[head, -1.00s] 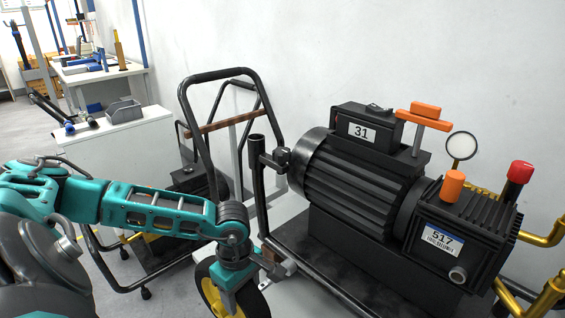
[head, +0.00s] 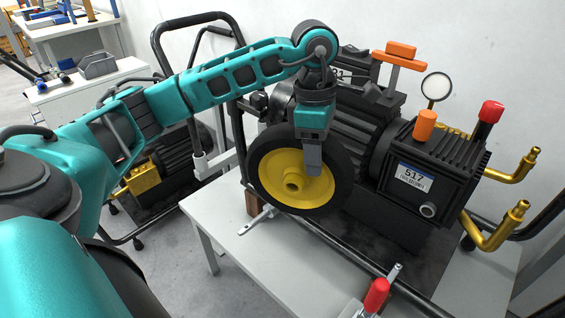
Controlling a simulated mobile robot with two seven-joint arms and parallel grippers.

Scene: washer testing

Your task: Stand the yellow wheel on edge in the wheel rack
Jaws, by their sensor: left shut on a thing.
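The yellow wheel (head: 282,178) has a yellow hub and a black tyre. It is upright, its hub facing me, in the middle of the head view. My left gripper (head: 312,165) reaches down from above and is shut on the upper right of the wheel, with one finger in front of the hub face. The wheel hangs over or near the light table; I cannot tell if its lower edge touches anything. I cannot make out the wheel rack for certain. My right gripper is not in view.
A black motor pump (head: 405,185) labelled 517 stands close behind and right of the wheel. The light table (head: 225,228) has a metal bracket (head: 258,221) and a red-handled clamp (head: 376,296). A black tubular cart (head: 160,50) stands behind my left arm.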

